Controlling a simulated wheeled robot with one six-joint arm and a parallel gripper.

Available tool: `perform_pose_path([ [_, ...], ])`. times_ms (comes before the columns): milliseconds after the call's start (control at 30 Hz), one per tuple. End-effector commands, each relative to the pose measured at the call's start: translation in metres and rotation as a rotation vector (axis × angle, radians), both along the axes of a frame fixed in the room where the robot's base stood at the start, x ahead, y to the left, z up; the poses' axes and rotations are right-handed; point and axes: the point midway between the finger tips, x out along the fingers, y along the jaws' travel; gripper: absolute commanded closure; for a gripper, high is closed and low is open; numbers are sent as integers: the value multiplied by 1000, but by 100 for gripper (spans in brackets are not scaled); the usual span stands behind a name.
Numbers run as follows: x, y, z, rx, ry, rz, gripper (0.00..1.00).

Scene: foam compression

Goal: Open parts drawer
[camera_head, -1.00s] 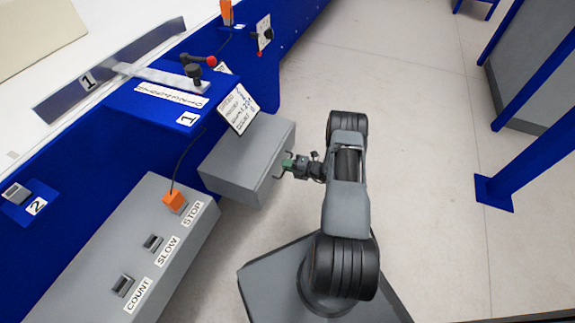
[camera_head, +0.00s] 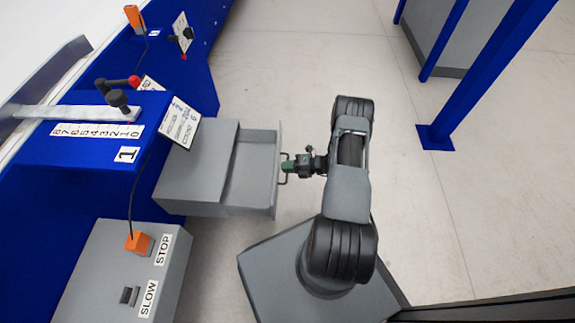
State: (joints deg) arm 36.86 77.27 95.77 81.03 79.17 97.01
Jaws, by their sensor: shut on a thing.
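The grey parts drawer (camera_head: 256,170) stands partly pulled out of its grey cabinet (camera_head: 187,172), to the right of the blue machine. Its open top shows an inside that looks empty from here. My gripper (camera_head: 287,168) is at the drawer's front face, shut on the thin dark handle (camera_head: 281,179). My arm reaches in from the right, and the fingertips are small in this view.
A grey control box (camera_head: 120,285) with an orange STOP button (camera_head: 139,243) stands at the lower left. The blue machine (camera_head: 95,150) fills the left side. A blue post (camera_head: 480,80) stands at the upper right.

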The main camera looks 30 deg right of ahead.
Motion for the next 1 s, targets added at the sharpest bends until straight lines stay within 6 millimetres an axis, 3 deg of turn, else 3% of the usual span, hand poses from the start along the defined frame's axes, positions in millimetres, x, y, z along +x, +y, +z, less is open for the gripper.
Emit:
perform_pose_path([
  [333,-4,2,-1,5,5,12,100],
  [367,-4,2,-1,5,5,11,88],
  [600,-3,0,0,3,3,5,67],
  [867,-3,-3,1,2,2,2,67],
  [1000,-10,-16,5,3,2,-1,67],
])
